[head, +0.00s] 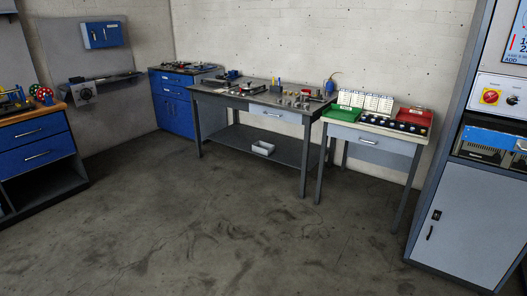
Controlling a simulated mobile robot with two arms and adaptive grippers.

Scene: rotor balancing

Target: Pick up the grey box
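A small light grey open box (263,148) sits on the lower shelf of the grey workbench (236,140) in the middle of the head view. It is near the shelf's front edge, and its inside is too small to make out. It is the only thing I see on that shelf that looks like a grey box. Neither of my grippers shows in the head view.
Small parts and tools crowd the workbench top. A smaller table (370,142) with green and red trays stands to its right. A tall grey cabinet (460,215) is at far right, blue drawers (45,148) at left. The concrete floor (190,220) in front is clear.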

